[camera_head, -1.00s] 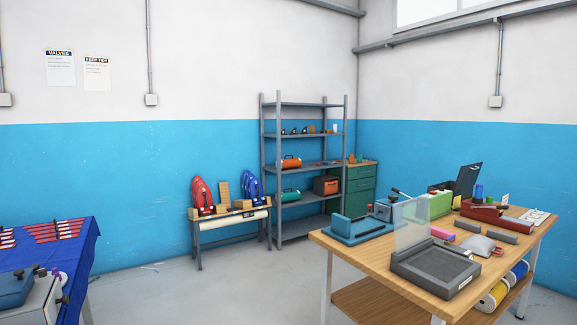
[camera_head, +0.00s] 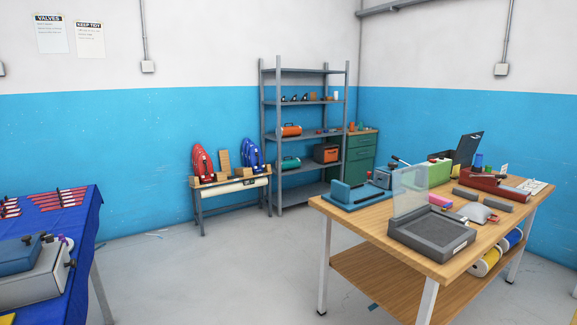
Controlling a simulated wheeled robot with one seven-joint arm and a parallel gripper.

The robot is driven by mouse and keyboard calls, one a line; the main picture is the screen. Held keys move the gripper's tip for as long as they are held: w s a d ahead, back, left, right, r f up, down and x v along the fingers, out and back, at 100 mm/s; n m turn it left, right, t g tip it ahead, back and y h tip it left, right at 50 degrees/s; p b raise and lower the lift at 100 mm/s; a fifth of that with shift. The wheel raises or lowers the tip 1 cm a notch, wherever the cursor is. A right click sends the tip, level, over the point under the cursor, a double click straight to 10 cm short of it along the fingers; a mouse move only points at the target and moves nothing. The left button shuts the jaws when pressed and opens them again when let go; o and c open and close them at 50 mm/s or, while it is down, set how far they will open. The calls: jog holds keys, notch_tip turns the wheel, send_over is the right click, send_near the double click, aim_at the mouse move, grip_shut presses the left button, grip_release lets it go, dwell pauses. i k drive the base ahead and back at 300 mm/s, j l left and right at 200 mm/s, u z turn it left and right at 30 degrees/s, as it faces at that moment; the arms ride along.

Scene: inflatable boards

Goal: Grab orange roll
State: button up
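An orange roll (camera_head: 291,130) with dark ends lies on a middle shelf of the grey metal shelving unit (camera_head: 264,150) against the far wall. It is small and distant in the head view. A teal roll (camera_head: 290,163) lies on the shelf below it, beside an orange and dark box (camera_head: 326,153). My gripper is not in view.
A wooden workbench (camera_head: 440,262) with several tools stands at the right. A blue-covered table (camera_head: 88,235) stands at the near left. A low bench (camera_head: 200,188) with red and blue boards is left of the shelving. Grey floor (camera_head: 215,260) lies open between the tables.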

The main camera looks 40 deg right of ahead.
aim_at(293, 130)
jog(key=i+l+z, duration=0.15)
jog(key=i, duration=0.3)
jog(key=i+l+z, duration=0.2)
jog(key=i, duration=1.6)
jog(key=i+j+u, duration=0.1)
jog(key=i, duration=2.65)
jog(key=i+j+z, duration=0.15)
jog(key=i, duration=0.7)
jog(key=i+l+z, duration=0.1)
jog(key=i+z, duration=0.7)
jog(key=i+j+z, duration=0.15)
jog(key=i+z, duration=0.15)
jog(key=z, duration=0.15)
jog(key=i+l+z, duration=0.1)
jog(key=i+z, duration=0.5)
jog(key=i+l+u, duration=0.6)
jog(key=i+j, duration=0.05)
jog(key=i, duration=0.1)
